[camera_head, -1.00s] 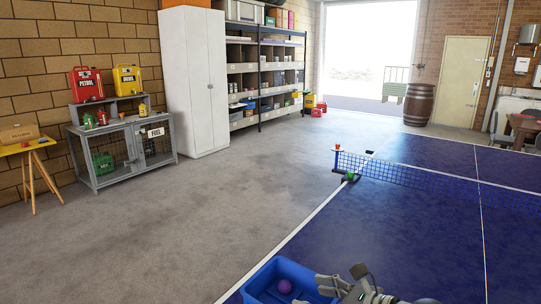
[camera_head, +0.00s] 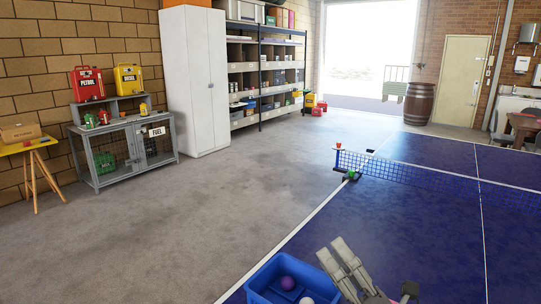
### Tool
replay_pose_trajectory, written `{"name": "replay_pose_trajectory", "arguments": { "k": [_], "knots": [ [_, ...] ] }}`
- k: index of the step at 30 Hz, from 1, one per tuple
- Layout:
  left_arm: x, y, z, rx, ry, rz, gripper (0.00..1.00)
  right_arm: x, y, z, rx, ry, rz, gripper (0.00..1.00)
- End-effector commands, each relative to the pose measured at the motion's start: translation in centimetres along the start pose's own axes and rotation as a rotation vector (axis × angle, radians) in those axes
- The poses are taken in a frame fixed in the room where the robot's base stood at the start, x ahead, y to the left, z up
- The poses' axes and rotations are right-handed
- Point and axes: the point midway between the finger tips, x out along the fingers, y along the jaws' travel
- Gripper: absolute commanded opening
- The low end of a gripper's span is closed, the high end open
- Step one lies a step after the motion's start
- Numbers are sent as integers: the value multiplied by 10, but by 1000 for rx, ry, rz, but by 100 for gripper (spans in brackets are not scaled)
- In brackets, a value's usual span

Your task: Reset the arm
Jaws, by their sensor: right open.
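My right gripper (camera_head: 332,250) shows at the bottom, right of centre, over the blue table. Its two grey fingers point up and to the left, apart and with nothing between them. It is just right of a blue bin (camera_head: 262,270) at the table's near left corner. A purple ball (camera_head: 287,283) and a white ball (camera_head: 307,300) lie in the bin. The bin's lower part is cut off by the frame edge. My left gripper is not in view.
The blue table-tennis table (camera_head: 400,220) fills the lower right, with a net (camera_head: 430,173) across it. The concrete floor at left is clear.

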Motion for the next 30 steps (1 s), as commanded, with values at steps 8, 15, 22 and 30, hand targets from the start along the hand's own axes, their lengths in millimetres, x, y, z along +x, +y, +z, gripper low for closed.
{"name": "replay_pose_trajectory", "arguments": {
  "k": [8,15,22,30],
  "knots": [
    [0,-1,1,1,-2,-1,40,-84,-73,62,665,-592,-266,68],
    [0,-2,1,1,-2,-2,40,-206,-154,14,1160,-1039,-680,68],
    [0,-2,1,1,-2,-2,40,-302,-164,-75,1453,-1304,-1097,68],
    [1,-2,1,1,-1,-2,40,-371,-132,-156,1619,-1449,-1505,68]
  ]
}}
